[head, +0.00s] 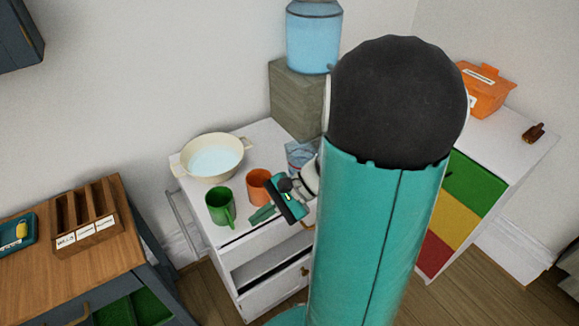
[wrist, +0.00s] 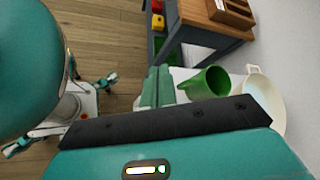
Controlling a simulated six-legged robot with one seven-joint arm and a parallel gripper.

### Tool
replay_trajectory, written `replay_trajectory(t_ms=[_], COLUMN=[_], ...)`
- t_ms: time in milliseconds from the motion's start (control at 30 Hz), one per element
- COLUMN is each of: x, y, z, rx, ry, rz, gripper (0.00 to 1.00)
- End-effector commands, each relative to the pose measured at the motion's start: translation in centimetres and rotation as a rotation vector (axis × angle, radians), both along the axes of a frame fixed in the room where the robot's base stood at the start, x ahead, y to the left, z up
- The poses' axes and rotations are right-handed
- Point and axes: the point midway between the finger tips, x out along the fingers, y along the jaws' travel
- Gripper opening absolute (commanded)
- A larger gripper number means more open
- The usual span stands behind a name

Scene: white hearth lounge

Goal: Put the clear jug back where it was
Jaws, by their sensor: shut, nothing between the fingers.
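A clear jug (head: 299,156) with a bluish look stands on the white cabinet top (head: 262,135), near the grey block and behind my wrist. My arm hides part of it, and I cannot make out its handle. It does not show in the wrist view. My gripper (head: 262,214) is shut and empty over the cabinet's front edge, in front of the orange mug and right of the green mug. Its closed fingers also show in the wrist view (wrist: 156,88), left of the green mug (wrist: 208,82).
An orange mug (head: 259,186), the green mug and a cream bowl (head: 212,157) crowd the cabinet top. A large blue water bottle (head: 314,38) stands on a grey block (head: 297,97) behind. A wooden desk with a slotted rack (head: 88,217) is at left.

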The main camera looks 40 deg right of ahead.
Motion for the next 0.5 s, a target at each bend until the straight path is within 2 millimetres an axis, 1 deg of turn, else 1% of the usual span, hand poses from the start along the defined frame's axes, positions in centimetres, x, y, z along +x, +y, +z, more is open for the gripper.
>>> replay_trajectory(t_ms=[33,133,267,300,367,400,500], x=[0.2,0.8,0.6,0.4,-0.3,-1.0,-2.9], y=[-1.6,-4.7,-9.6,-11.2,-13.7,-15.4,-19.1], z=[-1.1,-2.7,-5.2,-6.1,-7.5,-8.5,-11.1], rx=[0.089,0.25,0.448,0.506,0.589,0.64,0.754], ry=[0.014,0.015,-0.007,-0.019,-0.041,-0.057,-0.103], rz=[-0.099,-0.288,-0.55,-0.632,-0.758,-0.842,-1.041], gripper=[0.0,0.0,0.0,0.0,0.0,0.0,0.0])
